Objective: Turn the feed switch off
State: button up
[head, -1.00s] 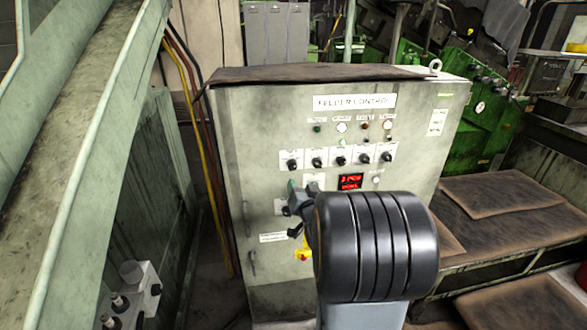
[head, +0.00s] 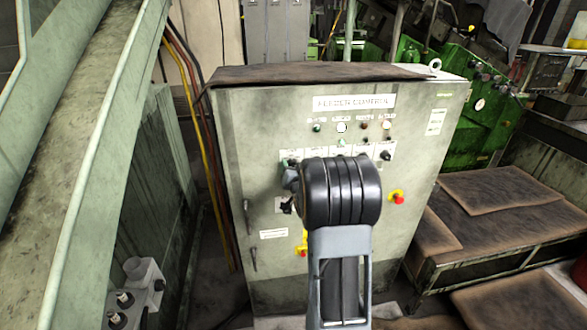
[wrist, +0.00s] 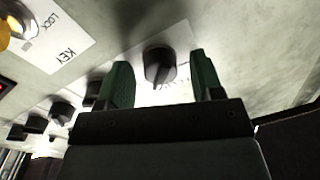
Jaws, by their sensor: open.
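In the wrist view a black rotary knob (wrist: 159,66) sits on a white label plate, between my gripper's (wrist: 160,62) two green fingers. The knob's pointed end faces down in that view. Its label is mostly hidden, so I cannot confirm that it is the feed switch. In the head view my gripper (head: 290,172) is at the left end of the switch row on the cabinet marked FEEDER CONTROL (head: 245,130). My arm hides most of the row.
More black knobs (wrist: 61,112) run to the left in the wrist view, near a KEY LOCK plate (wrist: 62,38). The rightmost knob (head: 386,155) and a red emergency button (head: 398,199) show in the head view. Lamps (head: 341,127) sit above the row.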

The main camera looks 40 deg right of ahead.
jog(key=c, duration=0.9)
jog(key=shift+f, duration=0.1)
jog(key=shift+f+n+b, duration=0.1)
jog(key=shift+n+b, duration=0.3)
jog(key=shift+b, duration=0.4)
jog(key=n+b, duration=0.7)
jog(key=b, duration=0.5)
jog(key=shift+n, duration=0.3)
jog(key=shift+r+g, duration=0.25)
jog(key=shift+g, duration=0.05)
